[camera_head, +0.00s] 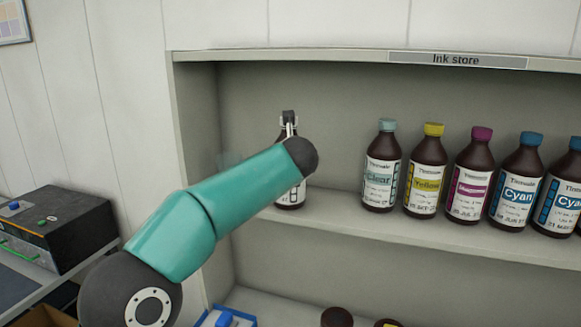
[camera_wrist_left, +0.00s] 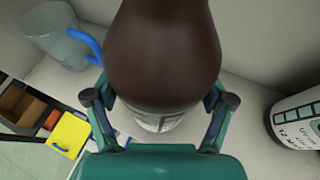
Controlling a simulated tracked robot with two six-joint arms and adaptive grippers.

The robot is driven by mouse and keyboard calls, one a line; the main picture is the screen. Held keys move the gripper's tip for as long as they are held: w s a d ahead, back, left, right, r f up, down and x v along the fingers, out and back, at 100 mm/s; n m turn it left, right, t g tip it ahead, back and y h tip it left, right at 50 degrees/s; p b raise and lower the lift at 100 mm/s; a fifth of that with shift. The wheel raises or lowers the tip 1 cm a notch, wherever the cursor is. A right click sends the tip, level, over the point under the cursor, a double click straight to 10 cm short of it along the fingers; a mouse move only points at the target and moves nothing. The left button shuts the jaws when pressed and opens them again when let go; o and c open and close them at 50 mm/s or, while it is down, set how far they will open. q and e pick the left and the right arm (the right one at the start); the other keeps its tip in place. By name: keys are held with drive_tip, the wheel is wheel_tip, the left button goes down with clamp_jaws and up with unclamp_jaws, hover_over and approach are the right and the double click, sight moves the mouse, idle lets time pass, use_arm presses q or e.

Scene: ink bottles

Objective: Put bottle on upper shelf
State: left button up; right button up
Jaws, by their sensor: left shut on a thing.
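A dark brown bottle (camera_head: 291,200) with a white label is upright at the left part of the upper shelf (camera_head: 340,208). My arm hides its middle in the head view. My left gripper (camera_head: 289,122) is shut on this bottle. In the left wrist view the bottle (camera_wrist_left: 163,50) fills the middle, with the fingers of the gripper (camera_wrist_left: 160,103) on both sides of it. The bottle's base is at about shelf level; I cannot tell whether it touches the shelf. My right gripper is not in view.
To the right on the upper shelf stand bottles labelled Clear (camera_head: 381,170), Yellow (camera_head: 425,175), Magenta (camera_head: 470,178) and Cyan (camera_head: 516,185). A gap separates Clear from the held bottle. A translucent jug (camera_wrist_left: 60,45) with a blue handle shows in the wrist view.

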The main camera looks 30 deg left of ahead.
use_arm(q)
drive_tip(key=o, duration=1.6)
drive_tip(key=b+v, duration=0.2)
drive_tip(key=v, duration=1)
drive_tip(key=shift+r, duration=0.1)
